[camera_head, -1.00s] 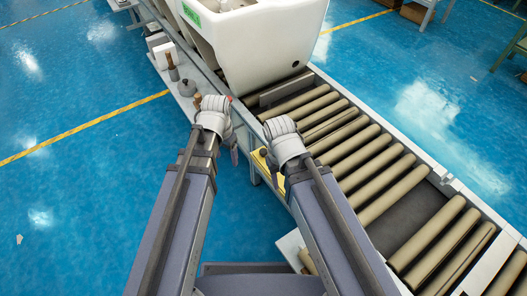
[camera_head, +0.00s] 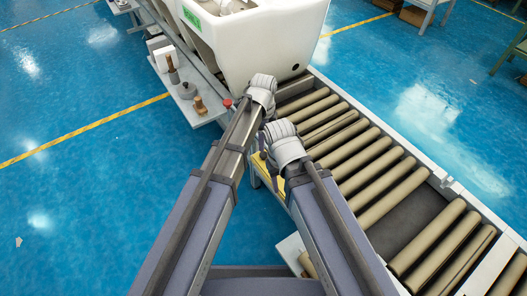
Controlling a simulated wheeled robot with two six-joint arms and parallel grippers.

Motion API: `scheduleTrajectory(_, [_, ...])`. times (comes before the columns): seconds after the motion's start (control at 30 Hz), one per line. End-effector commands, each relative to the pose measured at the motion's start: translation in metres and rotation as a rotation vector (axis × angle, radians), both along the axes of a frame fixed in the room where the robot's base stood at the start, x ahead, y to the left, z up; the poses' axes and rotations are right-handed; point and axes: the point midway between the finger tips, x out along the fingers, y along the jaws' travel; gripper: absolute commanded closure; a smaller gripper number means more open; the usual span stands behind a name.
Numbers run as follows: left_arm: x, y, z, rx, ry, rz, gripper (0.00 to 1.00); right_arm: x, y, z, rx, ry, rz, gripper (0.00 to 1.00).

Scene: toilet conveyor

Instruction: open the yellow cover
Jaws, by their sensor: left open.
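The yellow cover (camera_head: 264,171) is on the near side of the conveyor, low beside its frame. Only part of it shows, because my arms hide the rest. My left gripper (camera_head: 262,148) hangs below its wrist, just above the upper end of the yellow cover in the picture. Its dark fingers are open, and I see nothing between them. I cannot tell whether they touch the cover. My right wrist is just to the right of the cover. The right gripper is mostly hidden behind it, and its jaws cannot be made out.
A white toilet body (camera_head: 262,45) stands on the conveyor at the top. Brown rollers (camera_head: 350,155) run down to the lower right. A side shelf (camera_head: 207,112) holds a brown-handled stamp-like tool (camera_head: 201,106) and other small items. A red button (camera_head: 227,103) is nearby.

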Motion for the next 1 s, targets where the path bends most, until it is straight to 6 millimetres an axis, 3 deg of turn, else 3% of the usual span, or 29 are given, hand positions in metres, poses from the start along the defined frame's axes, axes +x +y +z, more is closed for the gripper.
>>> scheduleTrajectory(0.27, [0.0,0.0,-0.019,0.0,0.0,0.003,0.31,0.0,-0.001,-0.019,-0.003,-0.001,0.001,0.5])
scheduleTrajectory(0.7, [0.0,0.001,-0.072,0.0,-0.001,0.004,0.31,0.001,-0.002,-0.072,-0.008,-0.003,0.006,0.5])
scheduleTrajectory(1.0, [0.0,0.001,-0.078,0.0,-0.001,0.004,0.31,0.001,-0.002,-0.077,-0.008,-0.004,0.008,0.5])
